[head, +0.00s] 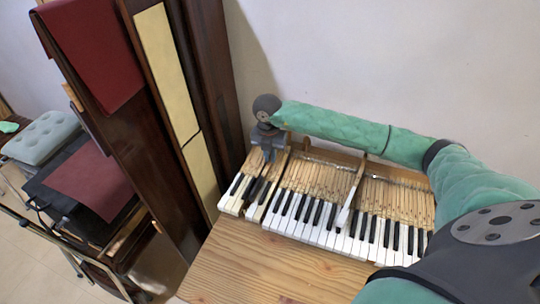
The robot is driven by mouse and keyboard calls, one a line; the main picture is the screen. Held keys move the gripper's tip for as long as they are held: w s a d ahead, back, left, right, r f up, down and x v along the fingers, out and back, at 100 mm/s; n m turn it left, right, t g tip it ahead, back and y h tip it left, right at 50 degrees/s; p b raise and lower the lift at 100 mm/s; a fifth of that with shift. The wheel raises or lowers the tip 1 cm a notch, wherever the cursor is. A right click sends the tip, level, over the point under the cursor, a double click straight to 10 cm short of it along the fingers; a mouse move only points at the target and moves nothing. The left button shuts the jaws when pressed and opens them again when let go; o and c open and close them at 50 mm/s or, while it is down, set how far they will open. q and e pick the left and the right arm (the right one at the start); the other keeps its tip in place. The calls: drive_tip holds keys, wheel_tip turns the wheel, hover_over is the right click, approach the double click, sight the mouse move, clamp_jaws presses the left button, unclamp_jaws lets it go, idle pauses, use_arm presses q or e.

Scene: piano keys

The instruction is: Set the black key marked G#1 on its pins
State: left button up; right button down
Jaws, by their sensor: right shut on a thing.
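My right gripper (268,152) points down over the left end of the piano keyboard (333,234). It is shut on a key whose wooden body is mostly hidden by the gripper; this appears to be the black key G#1 (257,187), with its dark top among the leftmost keys. The marking is too small to read. I cannot tell whether the key touches its pins, which are hidden here. My left gripper is out of view.
A white-ended key (346,212) stands out above the row near the middle. Bare wood (260,264) lies in front of the keyboard. A tall dark wooden panel (165,110) leans at the left, near the gripper.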

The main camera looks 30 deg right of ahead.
drive_tip(key=shift+f, duration=0.4)
idle(0.4)
drive_tip(key=c, duration=1.8)
unclamp_jaws()
drive_tip(key=shift+r, duration=0.1)
drive_tip(key=shift+r, duration=1.05)
